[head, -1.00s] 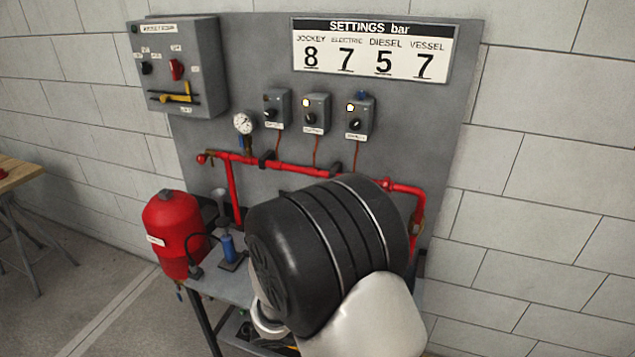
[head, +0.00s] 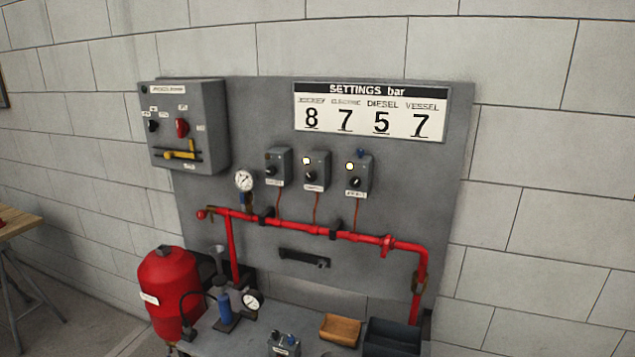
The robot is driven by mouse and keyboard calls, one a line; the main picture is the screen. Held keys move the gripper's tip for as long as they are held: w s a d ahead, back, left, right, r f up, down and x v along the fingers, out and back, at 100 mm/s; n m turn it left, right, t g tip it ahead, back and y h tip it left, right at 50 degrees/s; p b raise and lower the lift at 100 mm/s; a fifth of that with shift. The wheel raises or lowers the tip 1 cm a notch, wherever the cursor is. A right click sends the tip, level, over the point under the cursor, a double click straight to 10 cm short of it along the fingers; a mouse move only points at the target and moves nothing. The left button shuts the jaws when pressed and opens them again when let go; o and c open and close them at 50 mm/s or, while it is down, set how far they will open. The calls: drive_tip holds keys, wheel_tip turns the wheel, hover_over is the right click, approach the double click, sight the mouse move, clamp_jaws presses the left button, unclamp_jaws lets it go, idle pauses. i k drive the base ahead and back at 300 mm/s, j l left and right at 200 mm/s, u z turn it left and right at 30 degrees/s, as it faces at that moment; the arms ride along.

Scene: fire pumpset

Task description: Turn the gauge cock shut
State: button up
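The round white pressure gauge (head: 244,181) stands above the left part of the red pipe (head: 300,229) on the grey panel. The gauge cock (head: 245,200) sits just under this gauge, on the short stem down to the pipe. A small blue part shows at the cock, but its handle is too small for me to tell which way it is turned. My gripper is not in view, so its state and its distance from the cock do not show.
A red vessel (head: 168,293) stands at the left of the bench (head: 240,343). A blue hand pump (head: 224,306) and a second gauge (head: 253,301) stand beside it. A wooden tray (head: 340,329) and a dark bin (head: 392,337) sit at the right. Control boxes (head: 316,171) hang above the pipe.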

sight(241, 194)
drive_tip(key=i+j+u, duration=0.1)
drive_tip(key=i+u, duration=0.3)
drive_tip(key=i, duration=0.15)
drive_tip(key=i+l+u, duration=0.1)
drive_tip(key=i+u, duration=0.35)
drive_tip(key=i+j+z, duration=0.15)
drive_tip(key=j+z, duration=0.15)
drive_tip(key=z, duration=0.15)
drive_tip(key=i+j+z, duration=0.1)
drive_tip(key=j+z, duration=0.3)
